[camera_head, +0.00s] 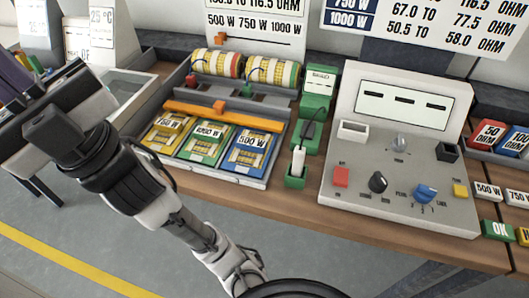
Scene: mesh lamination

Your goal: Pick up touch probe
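What looks like the touch probe is a slim white handle (298,160) standing upright in a small green holder (295,180), at the middle of the bench between the rack of cards and the control console. A dark cable runs near its top. My gripper (45,125) is at the far left of the head view, well away from the probe and in front of the bench. Its fingers are seen at an angle that hides the gap between them, so I cannot tell whether it is open or shut.
A grey console (398,150) with knobs and buttons stands right of the holder. A rack (222,175) with yellow, green and blue cards and striped rolls stands left of it. A green device (319,95) rises behind. Bare wooden bench edge (310,215) lies in front.

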